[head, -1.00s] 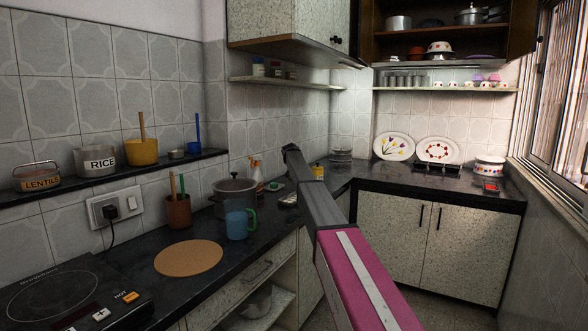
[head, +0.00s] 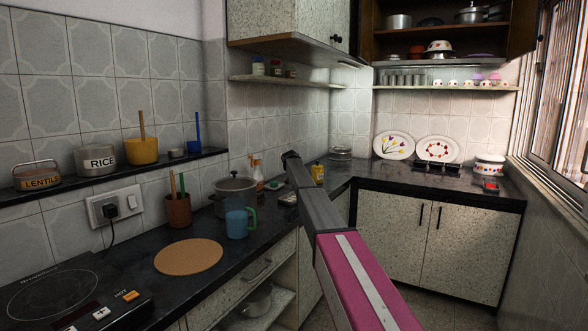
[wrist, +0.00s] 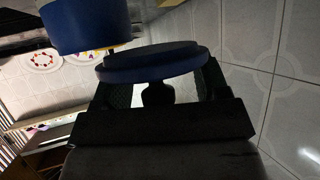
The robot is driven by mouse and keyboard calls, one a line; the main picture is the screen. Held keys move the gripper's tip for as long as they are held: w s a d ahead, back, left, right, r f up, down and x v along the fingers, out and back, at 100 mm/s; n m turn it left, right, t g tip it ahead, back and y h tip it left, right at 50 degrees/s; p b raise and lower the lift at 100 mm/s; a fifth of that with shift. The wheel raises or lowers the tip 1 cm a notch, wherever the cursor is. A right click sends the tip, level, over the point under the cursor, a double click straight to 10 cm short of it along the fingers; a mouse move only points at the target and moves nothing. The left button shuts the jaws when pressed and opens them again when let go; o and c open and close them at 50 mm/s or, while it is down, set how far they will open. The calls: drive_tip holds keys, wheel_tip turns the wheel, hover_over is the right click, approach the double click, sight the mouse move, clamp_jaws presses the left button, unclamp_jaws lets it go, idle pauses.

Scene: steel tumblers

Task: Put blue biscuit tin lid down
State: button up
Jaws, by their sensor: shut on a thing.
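In the wrist view, my gripper (wrist: 160,92) is shut on the dark knob (wrist: 158,91) of the blue biscuit tin lid (wrist: 150,63). The lid is a flat blue disc just beyond the fingers, seen nearly edge-on. A dark blue round body (wrist: 92,27), which looks like the tin, shows at the top left of that view, apart from the lid. In the head view my arm reaches over the counter; its far end hides the fingers, and I cannot make out the lid there.
A blue mug (head: 237,223), steel pot (head: 235,190), brown utensil cup (head: 178,210) and cork mat (head: 188,256) stand on the black counter (head: 120,250) left of my arm. A yellow jar (head: 317,172) stands close to my arm's end. A wall shelf (head: 285,82) runs above.

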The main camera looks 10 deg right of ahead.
drive_tip(key=o, duration=1)
drive_tip(key=shift+r, duration=0.15)
drive_tip(key=shift+s+r, duration=0.1)
drive_tip(key=shift+r, duration=0.5)
drive_tip(key=v, duration=1.1)
drive_tip(key=shift+s, duration=0.4)
